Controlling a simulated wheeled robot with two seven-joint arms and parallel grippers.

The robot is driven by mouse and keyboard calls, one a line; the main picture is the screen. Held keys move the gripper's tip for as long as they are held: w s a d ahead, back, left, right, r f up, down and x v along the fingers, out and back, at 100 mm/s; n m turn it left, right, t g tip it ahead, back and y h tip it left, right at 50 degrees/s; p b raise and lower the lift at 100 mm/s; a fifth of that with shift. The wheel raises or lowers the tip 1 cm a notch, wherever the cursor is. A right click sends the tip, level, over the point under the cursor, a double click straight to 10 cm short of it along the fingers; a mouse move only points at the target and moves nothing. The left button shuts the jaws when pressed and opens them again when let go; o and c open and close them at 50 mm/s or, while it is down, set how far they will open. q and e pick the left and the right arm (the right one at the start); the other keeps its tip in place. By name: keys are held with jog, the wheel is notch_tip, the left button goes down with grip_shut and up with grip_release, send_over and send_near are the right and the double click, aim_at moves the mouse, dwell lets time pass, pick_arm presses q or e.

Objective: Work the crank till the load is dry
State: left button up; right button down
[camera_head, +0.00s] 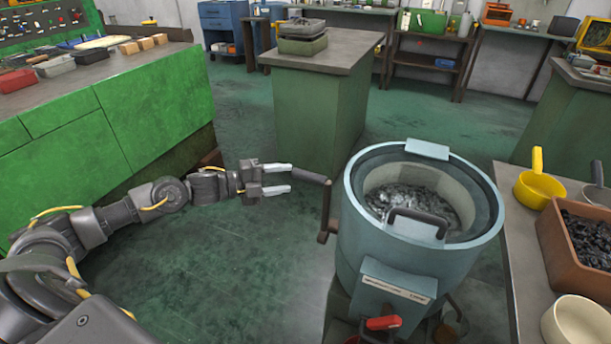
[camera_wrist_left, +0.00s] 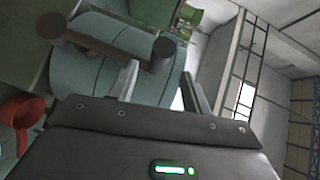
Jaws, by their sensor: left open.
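A round blue-grey machine (camera_head: 365,240) stands at the centre right, its open drum holding a load of dark grey, shiny bits (camera_head: 415,200). Its dark brown crank (camera_head: 327,212) is on the left side, with the arm running up from the hub and the handle pointing left. My left gripper (camera_head: 291,178) is open, with the handle's free end at the gap between its fingertips. The left wrist view shows the crank arm (camera_wrist_left: 105,47) and the handle end just ahead of the fingers (camera_wrist_left: 160,82). No grip on the handle shows. My right gripper is not in view.
A red lever (camera_head: 384,323) sticks out low on the machine's front. A bench at right holds a yellow scoop (camera_head: 538,185), a brown bin (camera_head: 575,240) of dark bits and a cream bowl (camera_head: 578,325). A green cabinet (camera_head: 160,105) stands left; the floor between is clear.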

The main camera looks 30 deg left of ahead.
aim_at(298, 177)
pick_arm(q)
jog(key=x, duration=0.6)
jog(key=shift+w+d, duration=0.2)
jog(key=shift+w, duration=0.05)
jog(key=shift+w+d+f, duration=0.15)
jog(key=shift+w+d, duration=0.05)
jog(key=shift+d, duration=0.05)
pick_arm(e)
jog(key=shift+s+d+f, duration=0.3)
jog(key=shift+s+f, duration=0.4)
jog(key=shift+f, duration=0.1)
pick_arm(q)
jog(key=shift+c, duration=0.4)
grip_shut()
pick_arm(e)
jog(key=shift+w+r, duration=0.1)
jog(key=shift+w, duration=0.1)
